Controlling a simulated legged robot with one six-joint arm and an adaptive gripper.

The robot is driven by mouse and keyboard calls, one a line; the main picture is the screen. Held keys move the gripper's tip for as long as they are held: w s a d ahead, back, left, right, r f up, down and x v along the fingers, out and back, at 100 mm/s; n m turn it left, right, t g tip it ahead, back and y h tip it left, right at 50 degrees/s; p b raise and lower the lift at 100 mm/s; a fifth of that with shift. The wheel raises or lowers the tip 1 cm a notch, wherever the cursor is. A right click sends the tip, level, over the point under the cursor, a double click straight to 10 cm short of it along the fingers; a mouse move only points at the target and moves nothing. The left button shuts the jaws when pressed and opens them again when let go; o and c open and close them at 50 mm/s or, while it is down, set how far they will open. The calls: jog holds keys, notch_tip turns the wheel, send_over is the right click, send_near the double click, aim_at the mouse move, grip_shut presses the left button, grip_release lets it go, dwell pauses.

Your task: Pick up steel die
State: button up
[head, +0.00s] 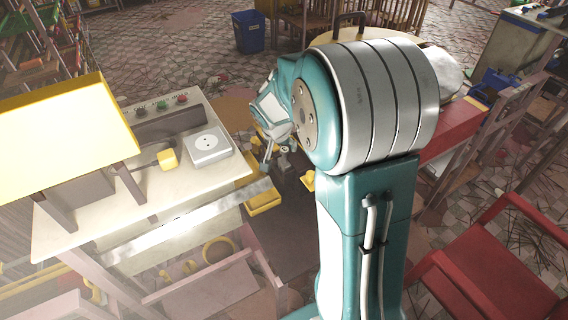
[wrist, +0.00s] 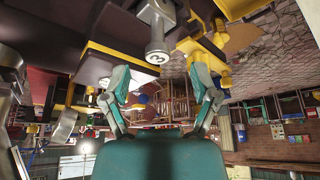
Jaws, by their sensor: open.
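A grey steel die (wrist: 158,38), a cylinder with a wider marked end that reads like "3", hangs into the top middle of the wrist view, which looks upside down. My gripper (wrist: 160,88) is open, its two teal fingers apart with nothing between them. The die lies beyond the fingertips and appears apart from them. In the head view my gripper (head: 273,156) points down beside the workbench, partly hidden by my arm. Small grey and yellow pieces lie near it there, and I cannot tell which is the die.
A pale workbench (head: 95,222) with a white switch box (head: 208,147) and a yellow block (head: 167,159) stands at left. A yellow tray (head: 264,204) lies below my gripper. A red chair (head: 490,255) is at right. A blue bin (head: 249,31) stands behind.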

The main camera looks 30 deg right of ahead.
aim_at(284, 149)
jog(key=x, duration=0.4)
jog(key=shift+w+d, duration=0.1)
jog(key=shift+d, duration=0.1)
grip_shut()
